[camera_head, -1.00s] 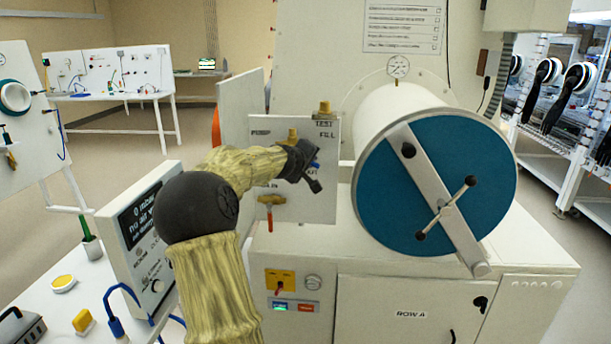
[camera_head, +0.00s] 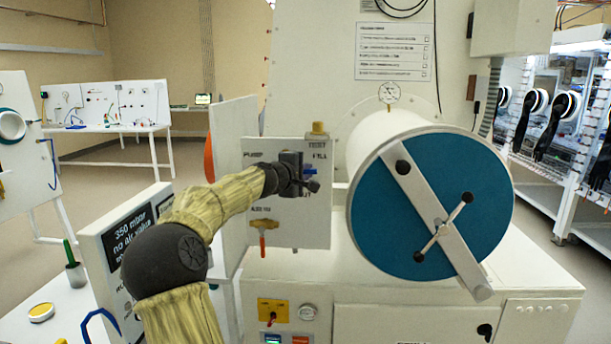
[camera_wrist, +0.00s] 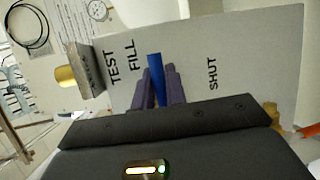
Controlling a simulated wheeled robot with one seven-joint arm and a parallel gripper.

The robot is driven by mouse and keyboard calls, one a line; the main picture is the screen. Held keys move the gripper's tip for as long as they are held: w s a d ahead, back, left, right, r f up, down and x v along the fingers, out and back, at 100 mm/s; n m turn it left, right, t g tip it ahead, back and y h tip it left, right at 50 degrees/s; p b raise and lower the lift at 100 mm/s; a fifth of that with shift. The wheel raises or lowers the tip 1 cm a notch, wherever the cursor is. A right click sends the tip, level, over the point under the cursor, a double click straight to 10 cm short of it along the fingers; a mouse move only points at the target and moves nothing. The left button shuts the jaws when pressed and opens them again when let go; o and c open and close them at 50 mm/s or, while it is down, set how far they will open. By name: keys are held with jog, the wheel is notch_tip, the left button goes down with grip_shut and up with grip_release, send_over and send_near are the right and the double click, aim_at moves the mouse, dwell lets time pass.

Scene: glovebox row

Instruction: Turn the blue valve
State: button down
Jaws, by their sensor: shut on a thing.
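The blue valve's handle (camera_wrist: 155,68) shows in the wrist view between my gripper's two fingers (camera_wrist: 160,88), which are shut on it. It sits on a pale panel (camera_head: 290,215), between the printed words TEST FILL and SHUT. In the head view a small blue piece of the handle (camera_head: 309,171) shows beside my dark gripper (camera_head: 308,184), in front of the panel. The gripper hides most of the valve body.
An orange-handled valve (camera_head: 263,240) is lower on the panel. A brass fitting (camera_head: 318,128) tops it. A white drum with a blue door (camera_head: 430,215) stands close on the right. A display box (camera_head: 125,235) reading 350 mbar is left, near my arm.

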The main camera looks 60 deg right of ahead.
jog(key=shift+w+r, duration=0.1)
jog(key=shift+w, duration=0.05)
jog(key=c, duration=1.4)
grip_release()
jog(key=shift+a, duration=0.1)
jog(key=shift+c, duration=0.2)
jog(key=a+r+b, duration=0.1)
jog(key=a+b, duration=0.1)
jog(key=a, duration=0.6)
jog(key=s+a+r+b, duration=0.1)
jog(key=a+r+b, duration=0.1)
jog(key=a, duration=0.7)
jog(key=shift+b, duration=0.4)
